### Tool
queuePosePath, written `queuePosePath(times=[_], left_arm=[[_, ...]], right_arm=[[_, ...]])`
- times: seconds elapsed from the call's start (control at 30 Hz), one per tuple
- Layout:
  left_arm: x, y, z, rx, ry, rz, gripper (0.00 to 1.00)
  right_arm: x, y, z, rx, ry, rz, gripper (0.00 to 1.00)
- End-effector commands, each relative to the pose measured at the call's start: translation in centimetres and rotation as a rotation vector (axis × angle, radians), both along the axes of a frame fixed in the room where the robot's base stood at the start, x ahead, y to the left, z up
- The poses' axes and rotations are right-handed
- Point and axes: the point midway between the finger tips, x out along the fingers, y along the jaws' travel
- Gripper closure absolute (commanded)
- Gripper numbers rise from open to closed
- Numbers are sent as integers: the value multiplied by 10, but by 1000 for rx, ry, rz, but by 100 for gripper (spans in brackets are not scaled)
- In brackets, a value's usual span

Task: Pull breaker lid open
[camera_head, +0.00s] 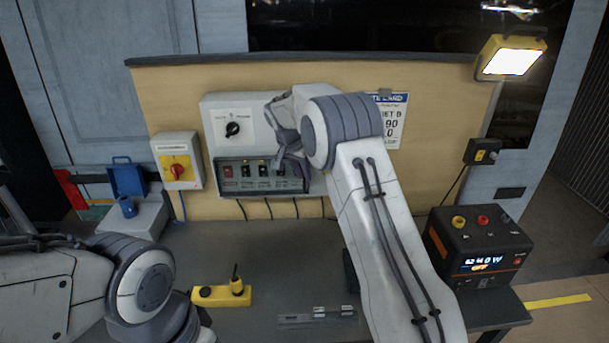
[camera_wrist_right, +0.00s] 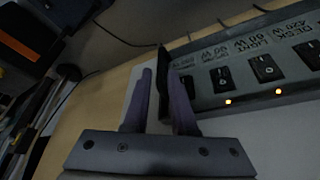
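The breaker panel (camera_head: 262,185) is a dark grey strip with a row of switches and printed labels, low on the white wall box (camera_head: 210,125). In the right wrist view, the panel (camera_wrist_right: 225,100) shows black switches with orange lights. A dark upright edge (camera_wrist_right: 163,78) is at its near end; I cannot tell if it belongs to the lid. My right gripper (camera_head: 287,145) is at the panel's right end. In the wrist view its two fingers (camera_wrist_right: 160,85) stand apart, the dark edge between their tips, with a gap beside the left finger. The left gripper is out of view.
A black power unit (camera_head: 478,245) stands on the right of the bench. A yellow control (camera_head: 220,296) lies at the front. A blue open-lidded box (camera_head: 127,180) is at left.

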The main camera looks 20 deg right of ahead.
Motion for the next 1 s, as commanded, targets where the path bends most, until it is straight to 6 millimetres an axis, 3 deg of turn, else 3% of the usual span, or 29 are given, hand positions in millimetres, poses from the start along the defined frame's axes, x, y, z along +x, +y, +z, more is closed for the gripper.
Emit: queuePosePath(times=[0.23,0.53,0.57,0.6,0.63,1.0], left_arm=[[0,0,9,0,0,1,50],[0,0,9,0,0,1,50],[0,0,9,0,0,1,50],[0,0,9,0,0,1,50],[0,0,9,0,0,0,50],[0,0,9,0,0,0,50]], right_arm=[[6,-8,-24,1,0,-1,75],[7,-9,-27,1,1,0,75],[7,-9,-27,1,0,0,79],[7,-9,-27,1,-1,0,94],[7,-9,-27,1,-1,0,100],[7,-9,-26,1,-1,-1,100]])
